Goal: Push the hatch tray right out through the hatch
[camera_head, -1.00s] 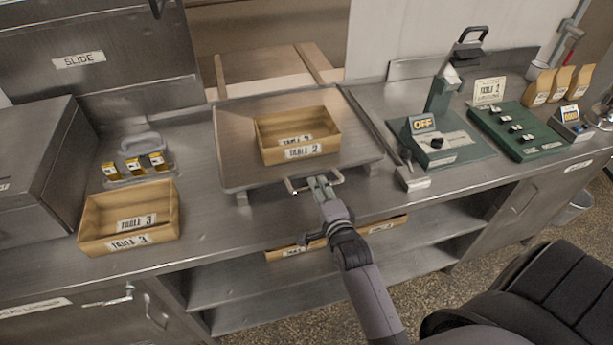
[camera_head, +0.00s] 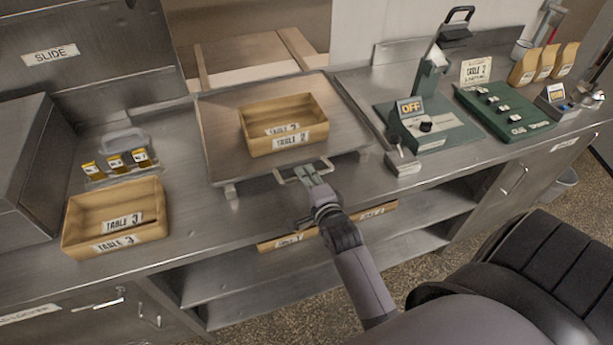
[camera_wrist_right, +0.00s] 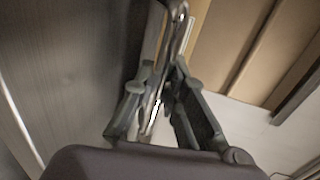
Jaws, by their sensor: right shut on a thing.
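The hatch tray (camera_head: 222,160) is a flat metal tray on the counter in front of the open hatch (camera_head: 248,52). Its far edge lies at the hatch sill. A tan box labelled TABLE 2 (camera_head: 284,127) sits on it. My right gripper (camera_head: 312,175) is at the tray's near side, shut on its wire handle (camera_head: 284,178). In the right wrist view the handle bar (camera_wrist_right: 160,85) runs between the two fingers (camera_wrist_right: 165,100). My left gripper is not in view.
Two wooden rails (camera_head: 298,48) run through the hatch. A TABLE 3 box (camera_head: 115,220) stands left on the counter. A green lever device reading OFF (camera_head: 430,130) stands close on the tray's right. Another box (camera_head: 290,238) is on the shelf below.

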